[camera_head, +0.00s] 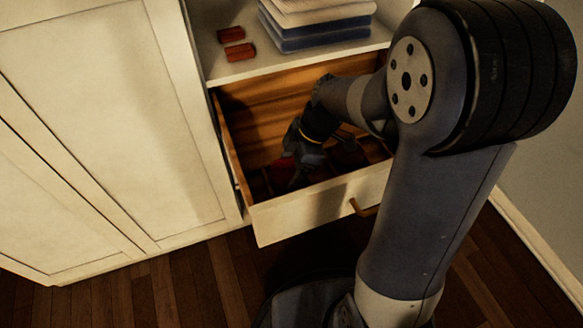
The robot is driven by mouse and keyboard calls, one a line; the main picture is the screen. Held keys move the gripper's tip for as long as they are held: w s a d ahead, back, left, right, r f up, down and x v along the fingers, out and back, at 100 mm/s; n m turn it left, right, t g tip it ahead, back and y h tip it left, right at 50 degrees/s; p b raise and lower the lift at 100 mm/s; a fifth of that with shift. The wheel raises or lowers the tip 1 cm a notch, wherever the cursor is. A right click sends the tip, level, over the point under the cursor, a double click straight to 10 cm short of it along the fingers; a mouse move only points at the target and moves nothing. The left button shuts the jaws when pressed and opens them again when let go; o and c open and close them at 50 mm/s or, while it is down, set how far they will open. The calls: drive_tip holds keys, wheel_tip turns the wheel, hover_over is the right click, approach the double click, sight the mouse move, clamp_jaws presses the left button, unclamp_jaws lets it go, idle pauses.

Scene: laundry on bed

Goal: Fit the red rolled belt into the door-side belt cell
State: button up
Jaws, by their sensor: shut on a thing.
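My gripper (299,176) reaches down into the open wooden drawer (260,100), near its front left part. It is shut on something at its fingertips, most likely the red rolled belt. I cannot tell whether the belt is inside a cell or above one.
Two red-brown blocks (239,52) and a stack of folded cloths (318,25) lie on the shelf above the drawer. Closed white cabinet doors (110,110) stand to the left. The drawer front (290,215) has a handle (362,209). My arm covers the drawer's right side.

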drive_tip(key=shift+f, duration=0.1)
drive_tip(key=shift+f, duration=0.15)
drive_tip(key=o, duration=1.2)
drive_tip(key=shift+c, duration=0.2)
drive_tip(key=p+v, duration=0.3)
drive_tip(key=v, duration=0.9)
